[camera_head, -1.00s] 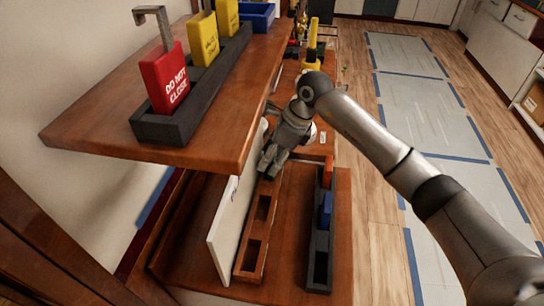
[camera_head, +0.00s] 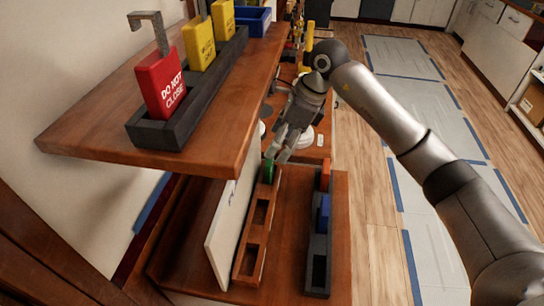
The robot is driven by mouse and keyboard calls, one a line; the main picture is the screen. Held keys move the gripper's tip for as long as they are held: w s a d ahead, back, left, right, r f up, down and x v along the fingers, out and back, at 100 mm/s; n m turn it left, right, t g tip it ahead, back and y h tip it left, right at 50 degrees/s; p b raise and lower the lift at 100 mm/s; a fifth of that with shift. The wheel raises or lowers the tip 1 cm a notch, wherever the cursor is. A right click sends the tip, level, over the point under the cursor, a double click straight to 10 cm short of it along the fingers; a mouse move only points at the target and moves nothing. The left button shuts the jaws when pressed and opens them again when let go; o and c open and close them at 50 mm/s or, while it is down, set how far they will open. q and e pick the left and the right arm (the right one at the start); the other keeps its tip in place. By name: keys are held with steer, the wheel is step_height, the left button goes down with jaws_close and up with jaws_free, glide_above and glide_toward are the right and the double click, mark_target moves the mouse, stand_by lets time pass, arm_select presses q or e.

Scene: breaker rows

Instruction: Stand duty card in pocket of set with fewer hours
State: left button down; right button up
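A green card (camera_head: 267,171) stands upright in the far end pocket of the brown wooden rack (camera_head: 262,192). The rack's nearer pockets look empty. My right gripper (camera_head: 277,154) is just above and behind the green card, with its fingers apart and seemingly nothing between them. A white board (camera_head: 228,225) stands along the rack's left side; its marks are too slanted to read, so hours cannot be told. A dark rack (camera_head: 318,245) to the right holds a red card (camera_head: 325,174) and a blue card (camera_head: 324,212); its near pocket is empty. My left gripper is not in view.
A wooden shelf (camera_head: 75,135) overhangs at left, bearing a dark tray (camera_head: 160,132) with a red "DO NOT CLOSE" tag (camera_head: 160,83), yellow tags (camera_head: 198,43) and a blue bin (camera_head: 253,20). Bare wood lies between the two racks. Open floor is at right.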

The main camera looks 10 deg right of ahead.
steer(key=v, duration=0.5)
stand_by(0.4)
